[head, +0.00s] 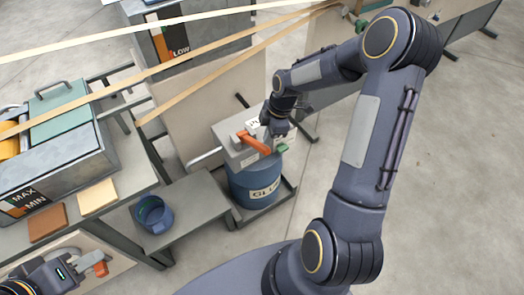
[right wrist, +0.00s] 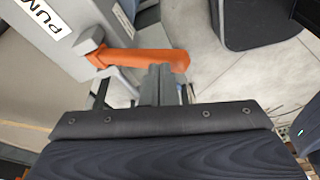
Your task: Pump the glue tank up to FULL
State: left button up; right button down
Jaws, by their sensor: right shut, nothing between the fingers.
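The orange pump lever (head: 254,143) sits on a grey pump box (head: 231,150) above a blue drum (head: 254,187) lettered GLUE, partly cut off. In the right wrist view the lever (right wrist: 140,59) crosses from the box marked PUM. My right gripper (head: 274,128) is shut and empty at the lever; its fingers (right wrist: 157,84) are close to the lever, and I cannot tell if they touch. A grey tank (head: 150,48) at the back has a gauge marked LOW (head: 178,38). My left gripper (head: 88,266) is at the lower left beside an orange piece (head: 100,267); its jaws are unclear.
Tan strips (head: 190,60) run across the upper left. A grey tank with a MAX/MIN gauge (head: 24,198) stands at left, near brown (head: 47,222) and tan (head: 97,197) blocks. A blue cup (head: 153,214) sits on a low shelf. Open floor (head: 440,170) lies right.

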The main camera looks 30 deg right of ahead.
aim_at(253, 143)
jog(key=shift+b+x, duration=0.6)
jog(key=shift+x, duration=0.75)
jog(key=shift+f, duration=0.15)
